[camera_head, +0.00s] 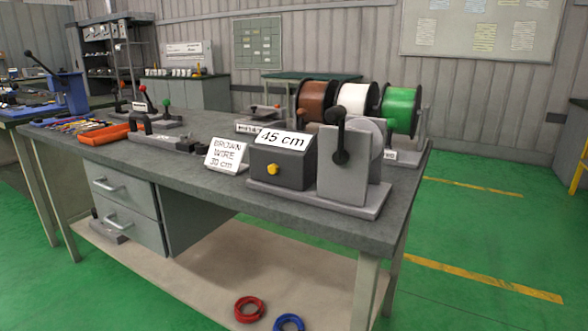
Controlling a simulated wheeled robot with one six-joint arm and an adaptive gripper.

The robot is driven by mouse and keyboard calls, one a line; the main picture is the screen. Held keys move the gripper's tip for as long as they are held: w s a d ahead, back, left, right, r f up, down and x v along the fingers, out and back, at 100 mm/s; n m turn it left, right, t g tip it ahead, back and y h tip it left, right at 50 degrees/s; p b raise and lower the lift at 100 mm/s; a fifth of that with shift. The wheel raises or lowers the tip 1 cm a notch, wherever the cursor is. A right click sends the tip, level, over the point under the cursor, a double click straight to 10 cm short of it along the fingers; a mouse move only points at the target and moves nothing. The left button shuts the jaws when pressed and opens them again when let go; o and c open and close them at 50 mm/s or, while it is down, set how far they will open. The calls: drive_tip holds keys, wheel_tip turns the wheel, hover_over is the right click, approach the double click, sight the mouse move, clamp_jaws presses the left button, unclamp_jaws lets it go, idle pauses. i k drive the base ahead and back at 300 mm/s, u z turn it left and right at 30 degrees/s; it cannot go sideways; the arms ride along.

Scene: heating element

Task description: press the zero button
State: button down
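A dark grey measuring box (278,173) sits on a grey base plate near the front right end of the workbench (300,217). A small yellow button (272,169) is on its front face; no label on it can be read. The box's white sloped display (283,140) reads "45 cm". A grey housing (345,185) with a black crank handle (340,145) stands just right of the box on the same base. My gripper is not in view.
A card (227,155) reading "BROWN WIRE" and what looks like "30 cm" stands left of the box. Brown, white and green wire spools (401,109) stand behind. Tools and an orange case (104,134) lie at left. Green floor (480,235) right of the bench is clear.

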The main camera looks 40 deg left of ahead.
sight(273, 168)
drive_tip(key=z, duration=0.05)
drive_tip(key=k, duration=0.75)
drive_tip(key=u, duration=1.65)
